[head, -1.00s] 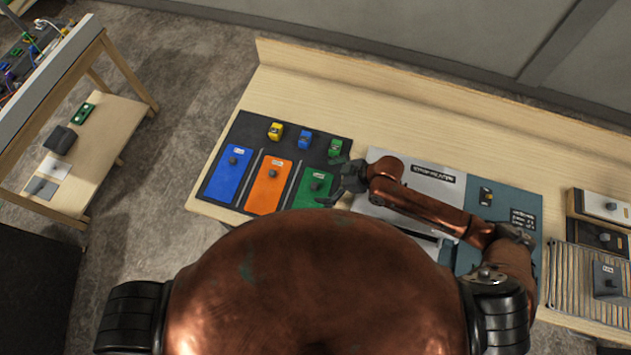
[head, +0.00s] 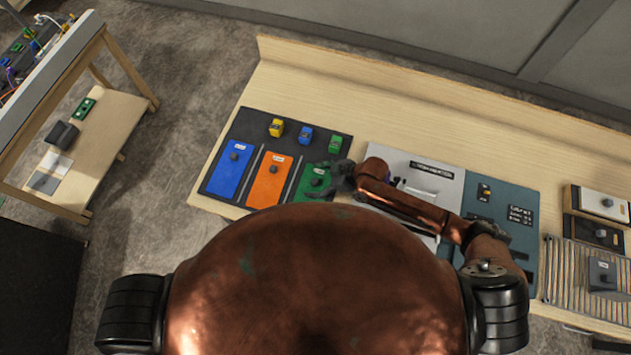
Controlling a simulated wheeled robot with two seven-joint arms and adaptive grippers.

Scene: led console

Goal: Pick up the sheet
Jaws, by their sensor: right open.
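Which piece is the sheet cannot be told for sure. Flat blue (head: 226,180), orange (head: 271,180) and green (head: 306,190) panels, each with a knob and a small label, lie side by side on a dark mat (head: 246,128). My right gripper (head: 318,184) is open over the green panel and hides part of its right side. It cannot be told whether the fingers touch the panel. My left gripper is not in view.
Yellow (head: 276,128), blue (head: 305,135) and green (head: 335,144) blocks stand behind the panels. A grey-and-teal console (head: 508,190) lies right of the mat, partly under my right arm. A ribbed rack (head: 570,280) is at far right. The bench's back strip is clear.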

